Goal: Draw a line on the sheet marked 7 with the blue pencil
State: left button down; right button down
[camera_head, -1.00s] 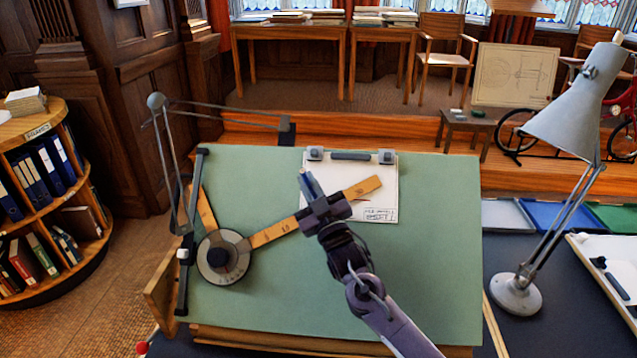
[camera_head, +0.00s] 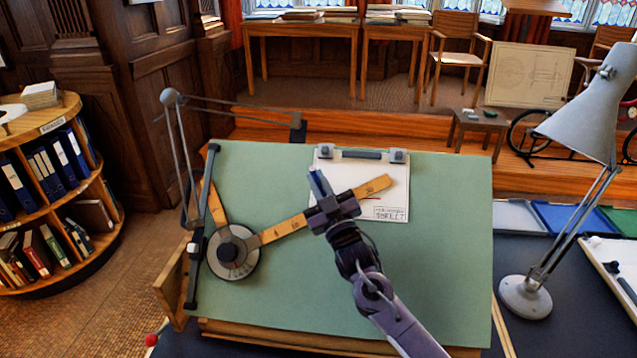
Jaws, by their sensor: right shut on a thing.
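The green drafting board (camera_head: 440,270) fills the middle of the head view. My right gripper (camera_head: 333,209) is over the sheet's lower left part, shut on the blue pencil (camera_head: 319,184), whose upper end sticks up past the jaws. The pencil's tip is hidden, so contact with the paper cannot be told. A short reddish mark (camera_head: 369,198) shows on the sheet beside the ruler. My left gripper is not in view.
A wooden ruler (camera_head: 284,228) from the round drafting head (camera_head: 232,252) runs beneath my right gripper and across the sheet. The drafting arm (camera_head: 205,230) stands along the board's left edge. A grey lamp (camera_head: 525,297) stands to the right. The board's lower right is clear.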

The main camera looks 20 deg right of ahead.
jog(key=shift+w+d+f+b, duration=0.15)
jog(key=shift+w+f+b, duration=0.1)
jog(key=shift+f+b, duration=0.15)
dwell(0.7)
jog(key=shift+s+d+r, duration=0.1)
jog(key=shift+d+r, duration=0.2)
jog(key=shift+d, duration=0.4)
dwell(0.4)
jog(key=shift+d+r+p, duration=0.1)
jog(key=shift+d+p, duration=0.2)
jog(key=shift+p, duration=0.1)
jog(key=shift+s+d+r, duration=0.1)
jog(key=shift+d+r, duration=0.05)
jog(key=shift+d, duration=0.15)
jog(key=shift+d+r, duration=0.1)
jog(key=shift+d, duration=0.15)
jog(key=shift+d+r+p, duration=0.1)
jog(key=shift+d+p, duration=0.05)
jog(key=shift+p, duration=0.15)
dwell(0.5)
jog(key=shift+s+d, duration=0.1)
jog(key=shift+d, duration=0.2)
jog(key=shift+d+r, duration=0.15)
